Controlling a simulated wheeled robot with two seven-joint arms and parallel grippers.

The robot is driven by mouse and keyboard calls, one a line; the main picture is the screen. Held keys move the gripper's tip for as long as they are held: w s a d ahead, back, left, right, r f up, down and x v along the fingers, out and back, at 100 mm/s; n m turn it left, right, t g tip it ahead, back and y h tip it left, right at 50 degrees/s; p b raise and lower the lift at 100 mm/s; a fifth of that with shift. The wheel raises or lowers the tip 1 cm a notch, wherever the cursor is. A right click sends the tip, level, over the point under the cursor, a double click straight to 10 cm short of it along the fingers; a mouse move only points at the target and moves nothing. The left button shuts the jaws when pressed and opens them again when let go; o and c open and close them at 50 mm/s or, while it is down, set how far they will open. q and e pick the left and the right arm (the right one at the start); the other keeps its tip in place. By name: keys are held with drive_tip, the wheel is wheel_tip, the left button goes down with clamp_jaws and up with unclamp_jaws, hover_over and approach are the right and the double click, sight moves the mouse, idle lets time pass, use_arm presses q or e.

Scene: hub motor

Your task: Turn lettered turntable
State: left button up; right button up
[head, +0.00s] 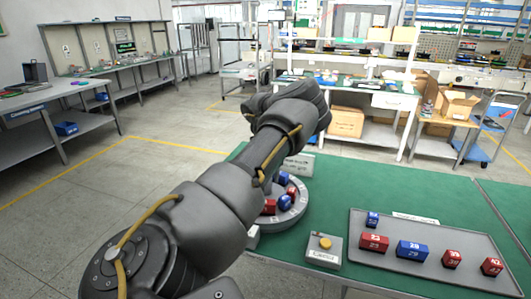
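The turntable (296,217) is a round grey disc on the green-topped table, left of the button box. Its left part is hidden behind my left arm. Red blocks (269,207) and blue blocks (284,202) sit on it; letters on the disc are too small to read. My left arm reaches up from the lower left and bends at the top, across the turntable. Its gripper is not visible, so I cannot tell whether it touches the disc. My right gripper is not in view.
A box with a yellow button (325,243) stands right of the turntable. A grey tray (425,272) farther right holds several numbered red blocks (374,242) and blue blocks (412,250). A sign (298,164) stands behind the turntable. The green table (370,190) is clear behind the tray.

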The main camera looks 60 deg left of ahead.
use_arm(q)
wheel_tip(320, 180, up, 11)
drive_tip(key=shift+f+b, duration=0.1)
drive_tip(key=shift+b, duration=0.4)
idle(1.0)
